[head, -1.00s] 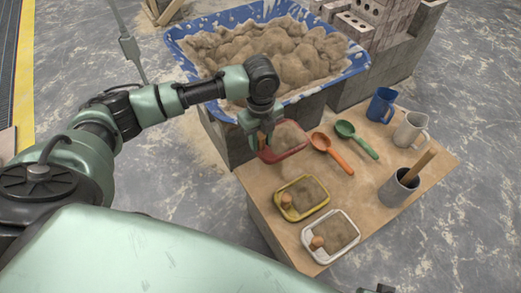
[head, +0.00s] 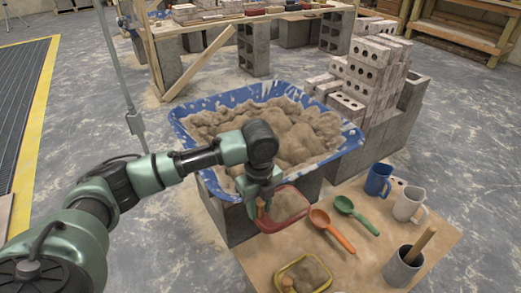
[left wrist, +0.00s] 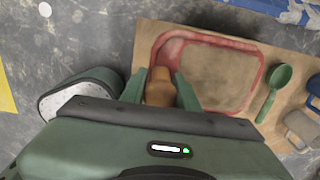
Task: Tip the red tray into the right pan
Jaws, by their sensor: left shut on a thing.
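The red tray (head: 290,226) holds a flat layer of grey-brown material and sits at the left edge of the wooden board. My left gripper (head: 259,208) is shut on its orange-brown handle, at the tray's left side. In the left wrist view the fingers (left wrist: 160,88) stand on both sides of the handle, and the red tray (left wrist: 258,98) looks level and seems raised a little above the board. The blue tub (head: 187,139), heaped with lumpy mortar, is just behind the tray. I cannot tell which thing is the right pan. My right gripper is out of view.
An orange scoop (head: 338,235) and a green scoop (head: 358,216) lie right of the tray. A blue mug (head: 377,180), a pale mug (head: 407,204) and a grey cup (head: 400,270) stand farther right. A yellow tray (head: 281,271) is in front. Bricks (head: 375,75) are stacked behind.

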